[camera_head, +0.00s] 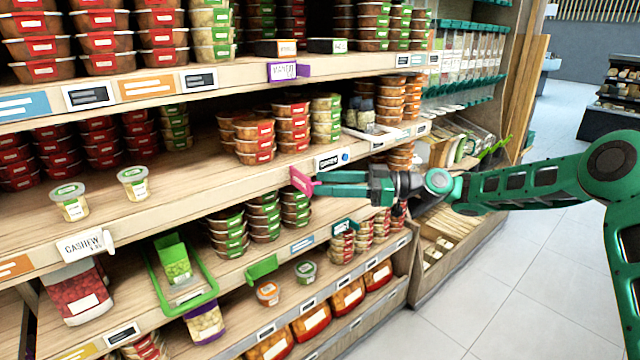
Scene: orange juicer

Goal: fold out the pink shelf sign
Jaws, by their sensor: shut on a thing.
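The pink shelf sign (301,181) is on the front edge of the middle shelf, just left of a black-and-white label. My gripper (316,186) reaches in from the right, level with that shelf edge. Its fingers are shut on the right end of the pink sign. The sign seems to stand out a little from the shelf edge at that end. The fingertips cover part of it, so its exact angle cannot be told.
A purple sign (283,71) is on the shelf above, a green sign (262,268) and a teal sign (343,227) on the shelf below. A white CASHEW sign (84,244) is at the left. Stacked tubs fill the shelves. The tiled floor (500,275) at the right is clear.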

